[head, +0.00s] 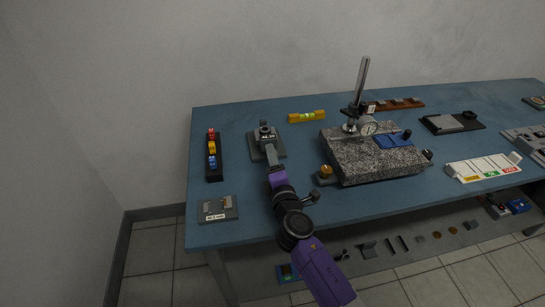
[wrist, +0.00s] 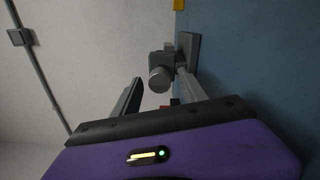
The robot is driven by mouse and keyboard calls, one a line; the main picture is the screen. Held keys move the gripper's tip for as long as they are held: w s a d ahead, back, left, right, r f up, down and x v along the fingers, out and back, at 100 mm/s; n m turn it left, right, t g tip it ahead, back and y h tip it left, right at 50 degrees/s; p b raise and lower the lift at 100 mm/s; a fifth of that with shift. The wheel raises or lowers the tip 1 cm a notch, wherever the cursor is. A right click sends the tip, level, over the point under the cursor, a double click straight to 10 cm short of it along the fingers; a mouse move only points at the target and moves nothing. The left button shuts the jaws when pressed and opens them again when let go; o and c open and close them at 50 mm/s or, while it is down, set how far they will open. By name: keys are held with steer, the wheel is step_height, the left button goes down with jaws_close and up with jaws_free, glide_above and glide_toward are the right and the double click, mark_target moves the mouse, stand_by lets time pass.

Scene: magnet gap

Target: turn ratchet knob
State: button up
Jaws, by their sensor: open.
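A small grey device stands on a dark base plate (head: 277,152) at the left of the blue table. Its upper block (head: 264,132) shows beyond my gripper (head: 271,155) in the head view. In the wrist view, the device's round silver knob (wrist: 159,80) faces the camera and sits between the fingers of my gripper (wrist: 159,86), near their tips. The fingers are apart, and a gap shows on the left finger's side. I cannot tell whether the right finger touches the device. In the head view my gripper hides the knob.
A dark rack with red, yellow and blue pieces (head: 212,160) stands to the left. A grey labelled plate (head: 217,208) lies at the front left. A yellow level (head: 306,116) lies behind. A granite block (head: 365,158) with a dial stand and a brass knob (head: 325,171) are to the right.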

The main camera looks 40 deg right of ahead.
steer(key=b+v, duration=0.1)
steer(key=v, duration=0.5)
steer(key=shift+s+a, duration=0.15)
steer(key=shift+s, duration=0.1)
stand_by(1.0)
